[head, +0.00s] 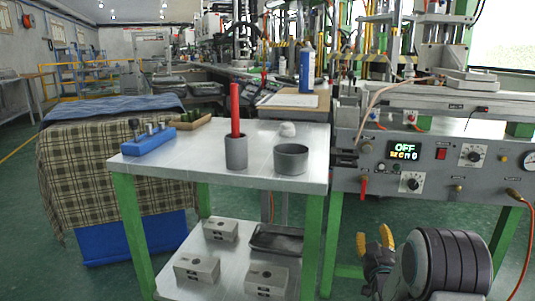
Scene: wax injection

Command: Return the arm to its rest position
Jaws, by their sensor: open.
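My gripper (375,243) shows at the lower right of the head view, in front of the green legs under the machine. Its two yellow-tipped fingers point up and stand apart, with nothing between them. My dark, ribbed arm link fills the space just right of it. The gripper is lower than the table top and to the right of the table (190,168). It appears to touch nothing.
The table holds a blue block with tools (149,141), a grey cup with a red stick (236,152) and a grey bowl (291,159). Grey blocks (197,268) and a dark tray (277,240) lie on its lower shelf. The wax machine (440,150) stands behind my arm.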

